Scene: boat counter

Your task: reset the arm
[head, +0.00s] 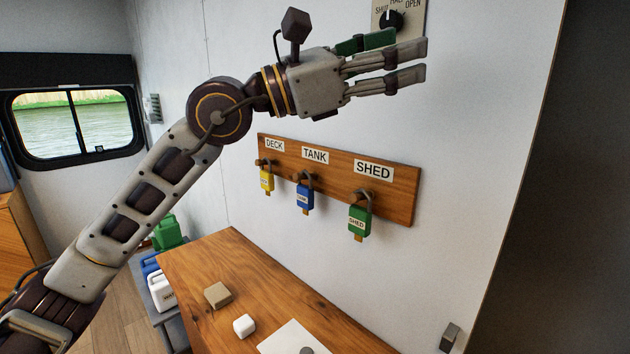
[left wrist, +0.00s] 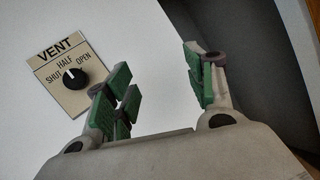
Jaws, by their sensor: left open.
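My left arm reaches up from the lower left in the head view. Its gripper (head: 396,62) is raised in front of the white wall, above the key board, with its fingers spread, open and empty. The fingers with green pads also show in the left wrist view (left wrist: 163,86). A vent panel with a black knob (left wrist: 72,76) is on the wall left of the fingers there; the knob's white mark points roughly at HALF. The knob also shows in the head view (head: 391,20), just behind and above the fingers. My right gripper is not in view.
A wooden board (head: 330,178) on the wall holds yellow (head: 267,181), blue (head: 304,198) and green (head: 358,222) tagged locks. Below, a wooden counter (head: 262,276) carries a tan block (head: 218,295), a white block (head: 244,326) and a white sheet (head: 292,340). A window (head: 75,122) is far left.

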